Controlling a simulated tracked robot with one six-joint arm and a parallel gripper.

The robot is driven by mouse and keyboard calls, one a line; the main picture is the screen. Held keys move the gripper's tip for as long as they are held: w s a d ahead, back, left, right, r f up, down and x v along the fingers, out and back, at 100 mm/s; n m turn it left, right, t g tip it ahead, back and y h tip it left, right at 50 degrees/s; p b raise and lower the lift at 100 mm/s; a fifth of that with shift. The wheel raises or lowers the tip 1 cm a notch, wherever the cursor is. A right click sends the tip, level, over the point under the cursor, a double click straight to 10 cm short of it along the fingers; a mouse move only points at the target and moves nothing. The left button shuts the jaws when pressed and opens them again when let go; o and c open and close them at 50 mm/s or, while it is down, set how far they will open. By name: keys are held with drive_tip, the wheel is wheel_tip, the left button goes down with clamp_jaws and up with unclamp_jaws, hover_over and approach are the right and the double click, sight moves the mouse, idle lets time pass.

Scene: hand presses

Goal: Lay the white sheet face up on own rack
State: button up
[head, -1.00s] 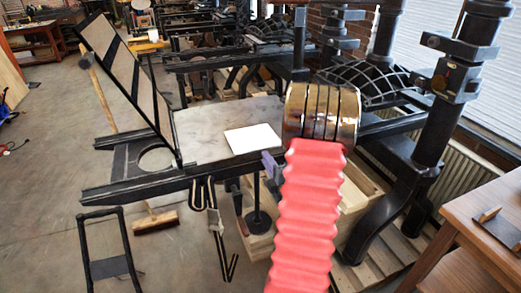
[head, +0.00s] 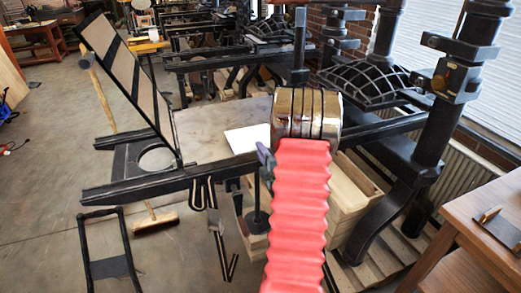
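The white sheet (head: 245,138) lies flat on the grey press bed (head: 200,125); its right part is hidden behind my arm. I cannot tell which face is up. A small grey-purple piece at the left side of my arm, just below the sheet in the picture, looks like part of my gripper (head: 266,161). The rest of the gripper is hidden by the red bellows and metal rings of my arm, so its fingers and any contact with the sheet do not show. I cannot pick out a rack with certainty.
A tilted frame with tan panels (head: 127,75) rises at the bed's left end. A black open frame (head: 107,250) stands on the floor at front left. The press column (head: 440,120) and a wooden table (head: 470,215) stand at right.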

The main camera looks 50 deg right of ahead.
clamp_jaws()
wheel_tip(320, 180, up, 3)
idle(0.6)
drive_tip(key=shift+s, duration=0.15)
drive_tip(key=s+a+r, duration=0.3)
drive_tip(key=s, duration=0.2)
drive_tip(key=shift+s+a, duration=0.3)
drive_tip(key=shift+s, duration=0.1)
idle(0.9)
